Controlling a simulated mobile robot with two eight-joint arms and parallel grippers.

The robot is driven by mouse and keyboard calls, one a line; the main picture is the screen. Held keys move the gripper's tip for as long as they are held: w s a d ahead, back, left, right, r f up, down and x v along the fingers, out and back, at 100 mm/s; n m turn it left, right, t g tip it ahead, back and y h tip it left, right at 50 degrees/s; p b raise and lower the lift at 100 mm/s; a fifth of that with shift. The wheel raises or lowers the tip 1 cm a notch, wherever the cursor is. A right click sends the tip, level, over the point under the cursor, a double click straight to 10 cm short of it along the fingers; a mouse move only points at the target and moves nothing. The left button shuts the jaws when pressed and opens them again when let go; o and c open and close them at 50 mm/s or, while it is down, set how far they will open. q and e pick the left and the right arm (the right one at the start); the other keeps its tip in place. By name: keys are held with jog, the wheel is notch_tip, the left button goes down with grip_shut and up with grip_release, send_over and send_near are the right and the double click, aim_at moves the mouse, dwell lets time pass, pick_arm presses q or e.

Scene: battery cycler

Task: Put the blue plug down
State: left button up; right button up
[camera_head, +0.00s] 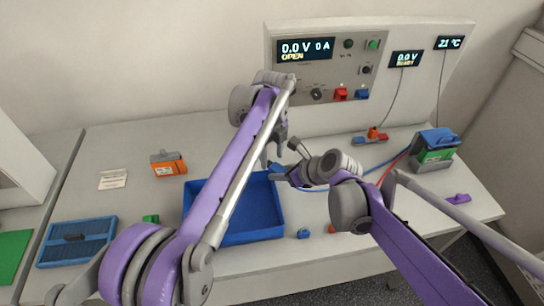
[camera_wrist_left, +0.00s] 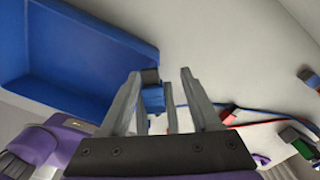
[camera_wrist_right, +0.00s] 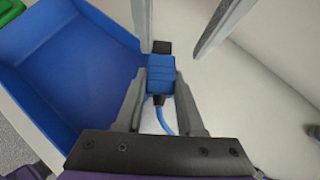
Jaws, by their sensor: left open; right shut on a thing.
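The blue plug (camera_wrist_right: 160,76) with its dark tip is clamped between the two fingers of my right gripper (camera_wrist_right: 159,92), its blue cable trailing back. The plug also shows in the left wrist view (camera_wrist_left: 153,98) and in the head view (camera_head: 276,168), held above the right edge of the blue tray. My left gripper (camera_head: 274,150) is open; its fingers are spread on either side of the plug's end in the left wrist view, with gaps visible. The left fingers also show at the top of the right wrist view. Whether they touch the plug is unclear.
The blue tray (camera_head: 255,236) lies below the grippers. The cycler panel (camera_head: 330,75) stands behind. A battery (camera_head: 434,148) with a blue top is at right, an orange-grey block (camera_head: 167,163) at back left. A small blue piece (camera_head: 304,234) lies at the front.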

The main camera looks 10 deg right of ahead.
pick_arm(q)
jog(key=shift+f, duration=0.35)
jog(key=shift+c, duration=0.3)
grip_shut()
pick_arm(e)
jog(key=shift+o, duration=0.3)
jog(key=o, duration=0.8)
jog(key=shift+a, duration=0.15)
jog(key=shift+o, duration=1.3)
